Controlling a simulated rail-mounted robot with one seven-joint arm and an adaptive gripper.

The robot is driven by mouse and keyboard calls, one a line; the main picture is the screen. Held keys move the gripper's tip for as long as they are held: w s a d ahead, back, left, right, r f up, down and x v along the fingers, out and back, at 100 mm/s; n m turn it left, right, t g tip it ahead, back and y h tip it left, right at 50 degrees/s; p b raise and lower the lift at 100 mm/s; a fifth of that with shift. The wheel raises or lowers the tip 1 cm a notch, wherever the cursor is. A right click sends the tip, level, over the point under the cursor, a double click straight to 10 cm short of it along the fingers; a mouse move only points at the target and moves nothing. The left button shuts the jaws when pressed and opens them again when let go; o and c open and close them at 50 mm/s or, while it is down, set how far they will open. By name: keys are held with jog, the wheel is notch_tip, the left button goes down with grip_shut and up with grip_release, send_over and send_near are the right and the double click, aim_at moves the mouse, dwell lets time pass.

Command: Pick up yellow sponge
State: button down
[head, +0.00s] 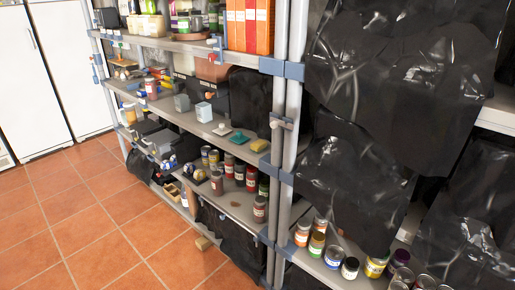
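A small yellow block that looks like the yellow sponge (259,145) lies on the middle shelf (175,115) of the grey rack in the head view. It is near the shelf's front edge, just left of the right-hand post. A flat green item (238,138) with a light top lies to its left, apart from it. The sponge is small in the picture and its texture cannot be made out. My gripper is not in view.
The rack's post (279,135) with blue joints stands right beside the sponge. A shelf below holds several jars (240,173). Black plastic sheeting (375,110) hangs over the right bay. Orange-red binders (250,25) stand above. The tiled floor (100,215) in front is mostly clear.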

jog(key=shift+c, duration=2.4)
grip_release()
